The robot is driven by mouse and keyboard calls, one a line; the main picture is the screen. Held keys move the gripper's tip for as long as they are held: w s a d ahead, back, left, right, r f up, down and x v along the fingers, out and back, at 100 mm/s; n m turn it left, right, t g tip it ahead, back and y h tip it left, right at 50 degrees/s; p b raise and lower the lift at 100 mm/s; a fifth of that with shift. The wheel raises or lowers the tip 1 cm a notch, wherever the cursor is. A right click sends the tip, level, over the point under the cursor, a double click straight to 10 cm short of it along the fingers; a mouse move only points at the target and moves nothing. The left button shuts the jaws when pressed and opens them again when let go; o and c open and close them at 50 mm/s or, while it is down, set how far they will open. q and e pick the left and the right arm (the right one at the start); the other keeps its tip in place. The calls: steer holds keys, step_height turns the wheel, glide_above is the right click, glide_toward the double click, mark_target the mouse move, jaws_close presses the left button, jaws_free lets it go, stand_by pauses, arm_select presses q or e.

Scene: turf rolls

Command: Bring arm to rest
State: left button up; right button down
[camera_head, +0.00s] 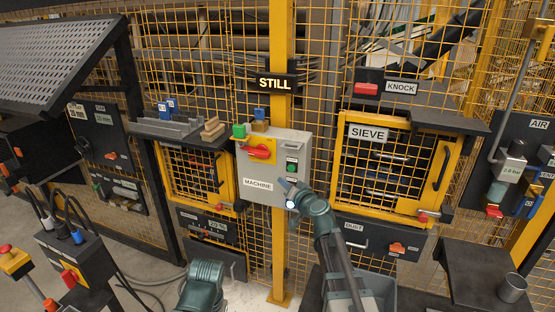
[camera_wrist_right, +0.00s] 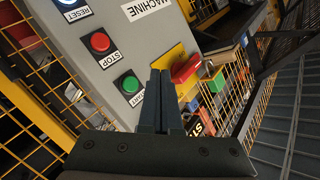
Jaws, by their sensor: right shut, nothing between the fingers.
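My right gripper (camera_head: 284,183) is in front of the lower right part of the grey MACHINE box (camera_head: 258,167) in the head view. Its fingers (camera_wrist_right: 160,75) are shut with nothing between them in the right wrist view. They point at the box between the green START button (camera_wrist_right: 128,84) and the red rotary switch (camera_wrist_right: 186,68) on its yellow plate. I cannot tell whether the fingertips touch the box. The red STOP button (camera_wrist_right: 100,42) and the lit RESET button (camera_wrist_right: 70,3) also show. My left gripper is not in view.
The box hangs on a yellow post of a mesh fence, under a STILL sign (camera_head: 275,84). Right of it is the SIEVE door (camera_head: 400,165), with the DUST drawer (camera_head: 378,240) below. A dark table (camera_head: 480,265) with a metal cup (camera_head: 512,287) stands lower right.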

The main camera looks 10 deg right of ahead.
steer(key=s+a+f+n+g+y, duration=0.2)
steer(key=s+a+f+n+g, duration=0.25)
steer(key=s+a, duration=0.35)
steer(key=s+a+f+n+g+y, duration=0.1)
steer(key=s+a+f+n+g, duration=0.4)
steer(key=a, duration=0.6)
steer(key=s+d+f+g+h, duration=0.1)
steer(key=s+f+g+h, duration=0.2)
steer(key=s, duration=0.7)
steer(key=s+d+f+g+h+p, duration=0.1)
steer(key=s+f+g+h, duration=0.2)
steer(key=s, duration=0.7)
steer(key=shift+s+d+f+m+g+h, duration=0.35)
steer(key=shift+s+d+f+h, duration=0.05)
steer(key=shift+f+h, duration=0.5)
